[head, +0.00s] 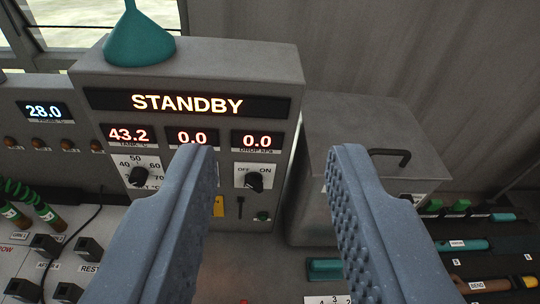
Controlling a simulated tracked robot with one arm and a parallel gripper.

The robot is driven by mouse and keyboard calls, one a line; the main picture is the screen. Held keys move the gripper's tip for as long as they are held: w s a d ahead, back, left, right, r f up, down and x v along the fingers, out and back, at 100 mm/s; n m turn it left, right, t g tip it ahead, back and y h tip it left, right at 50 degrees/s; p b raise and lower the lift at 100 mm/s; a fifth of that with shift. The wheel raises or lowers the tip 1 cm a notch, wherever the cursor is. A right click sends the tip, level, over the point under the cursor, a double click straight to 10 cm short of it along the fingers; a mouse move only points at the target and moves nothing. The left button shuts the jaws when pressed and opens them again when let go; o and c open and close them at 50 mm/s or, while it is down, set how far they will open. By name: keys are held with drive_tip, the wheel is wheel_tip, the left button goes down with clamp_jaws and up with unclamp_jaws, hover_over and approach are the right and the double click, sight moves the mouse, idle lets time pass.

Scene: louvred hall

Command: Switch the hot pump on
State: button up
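The grey control unit (180,60) stands ahead, its top display (188,103) reading STANDBY. Below it, small displays read 43.2, 0.0 and 0.0. A black OFF/ON rotary switch (254,181) sits on a white plate at the unit's right, under the right-hand display. A second black knob (138,176) with a numbered scale sits at the left. My gripper (272,165) is open and empty, its two blue-grey fingers spread wide. The OFF/ON switch shows between the fingers, beyond them. The left finger hides part of the unit's middle.
A teal funnel (138,38) stands on top of the unit. A grey lidded box (355,125) with a black handle is to the right. A rack with teal and orange-brown tools (465,245) lies at right. Black blocks (45,245) and green coiled leads (40,208) are at left.

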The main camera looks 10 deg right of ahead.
drive_tip(key=w+f+n, duration=0.1)
drive_tip(key=w+f, duration=0.7)
drive_tip(key=f, duration=0.1)
drive_tip(key=n+t+b, duration=0.2)
drive_tip(key=n, duration=0.2)
approach(253, 189)
wheel_tip(253, 189, up, 9)
drive_tip(key=s, duration=0.1)
wheel_tip(253, 189, down, 9)
drive_tip(key=n, duration=0.3)
drive_tip(key=shift+y, duration=0.4)
drive_tip(key=w, duration=0.6)
drive_tip(key=w+p, duration=0.1)
drive_tip(key=w, duration=0.2)
drive_tip(key=shift+d, duration=0.3)
drive_tip(key=shift+w+f, duration=0.1)
drive_tip(key=shift+w, duration=0.35)
drive_tip(key=shift+w, duration=0.35)
clamp_jaws()
